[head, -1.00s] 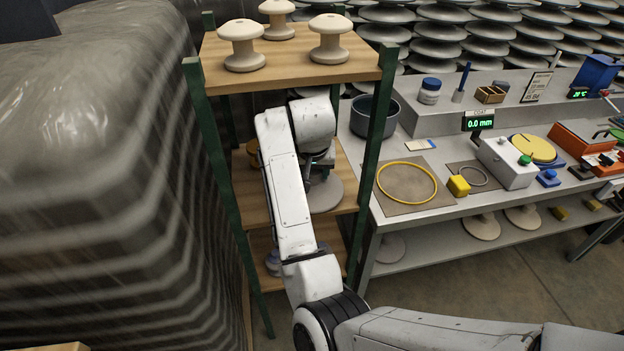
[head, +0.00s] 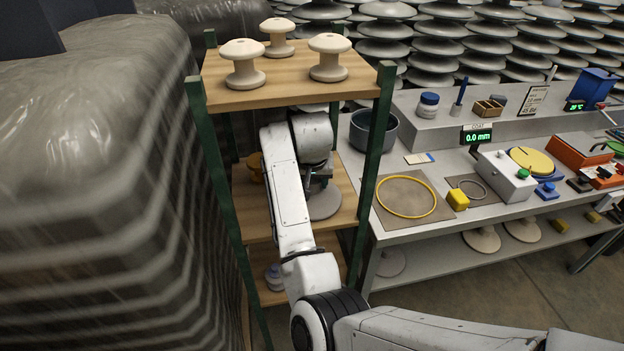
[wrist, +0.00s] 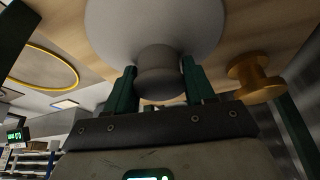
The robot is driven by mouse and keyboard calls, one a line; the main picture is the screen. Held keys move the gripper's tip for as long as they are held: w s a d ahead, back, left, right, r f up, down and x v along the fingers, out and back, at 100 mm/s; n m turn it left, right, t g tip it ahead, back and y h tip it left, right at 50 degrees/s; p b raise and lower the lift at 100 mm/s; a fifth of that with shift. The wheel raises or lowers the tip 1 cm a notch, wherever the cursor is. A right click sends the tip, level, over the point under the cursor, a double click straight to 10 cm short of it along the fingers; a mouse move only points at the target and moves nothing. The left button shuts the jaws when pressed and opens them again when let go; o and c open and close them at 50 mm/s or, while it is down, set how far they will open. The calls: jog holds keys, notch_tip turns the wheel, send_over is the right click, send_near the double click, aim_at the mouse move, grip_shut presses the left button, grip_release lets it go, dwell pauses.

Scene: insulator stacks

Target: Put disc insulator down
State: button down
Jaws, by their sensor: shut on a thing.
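The disc insulator (head: 324,203), a pale grey disc, is at the middle shelf (head: 347,196) of the wooden rack, towards its right side. My gripper (head: 318,182) is above the disc, largely hidden by my wrist in the head view. In the wrist view my gripper (wrist: 158,72) has its two green fingers either side of the narrow grey neck of the disc insulator (wrist: 155,25), shut on it. The wide disc lies beyond the fingertips, close against the wooden board. I cannot tell whether it touches the board.
A yellow-brown spool insulator (head: 254,166) stands left on the same shelf; it also shows in the wrist view (wrist: 256,78). Green rack posts (head: 372,165) flank my arm. White insulators (head: 243,62) stand on the top board. The workbench (head: 420,240) with a yellow ring (head: 406,216) is right.

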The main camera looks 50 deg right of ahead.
aim_at(312, 182)
jog(key=shift+c, duration=2)
grip_release()
jog(key=shift+s+a+r, duration=0.1)
jog(key=shift+a+r, duration=0.05)
jog(key=shift+r, duration=0.35)
jog(key=shift+s+a+r+b, duration=0.2)
jog(key=shift+s+a+r, duration=0.1)
jog(key=shift+r, duration=0.15)
jog(key=shift+s+a+r+b, duration=0.15)
jog(key=shift+s+a+r, duration=0.15)
jog(key=shift+r, duration=0.15)
jog(key=s+a+b, duration=0.1)
jog(key=s+a, duration=0.7)
jog(key=s+a+f+n+g+y, duration=0.1)
jog(key=s+a+f+n, duration=0.3)
jog(key=s+f, duration=0.5)
jog(key=s+a+f+n+g+y, duration=0.1)
jog(key=s+a+f+n, duration=0.3)
jog(key=s+f, duration=0.5)
jog(key=s+y, duration=0.1)
jog(key=s, duration=0.6)
jog(key=shift+s+f+n, duration=0.15)
jog(key=shift+s+n, duration=0.1)
jog(key=shift+n, duration=0.05)
